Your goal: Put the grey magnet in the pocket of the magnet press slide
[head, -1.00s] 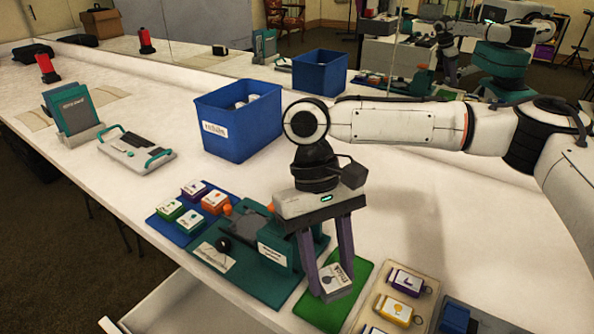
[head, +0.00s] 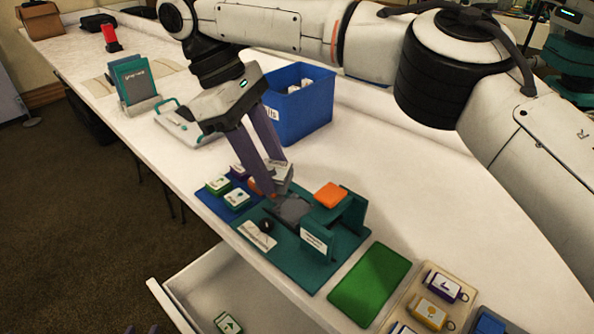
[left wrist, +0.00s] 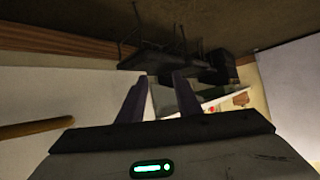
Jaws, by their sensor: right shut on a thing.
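The grey magnet (head: 281,171), a small block with a pale labelled face, is held tilted between the fingers of my right gripper (head: 277,186). My right gripper is shut on it, above the magnet press (head: 318,242). The grey slide (head: 291,207) of the press lies just below and partly behind the fingertips, so I cannot see its pocket clearly. The press has a teal base, a black knob and an orange pad on top. My left gripper (left wrist: 158,92) is open and empty in the left wrist view, its two fingers apart, away from the press.
A blue mat (head: 233,206) with several coloured magnets lies left of the press. An empty green mat (head: 371,284) lies right of it, beside a tray of keyring tags (head: 440,297). A blue bin (head: 303,107) stands behind. An open drawer (head: 215,290) juts out in front.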

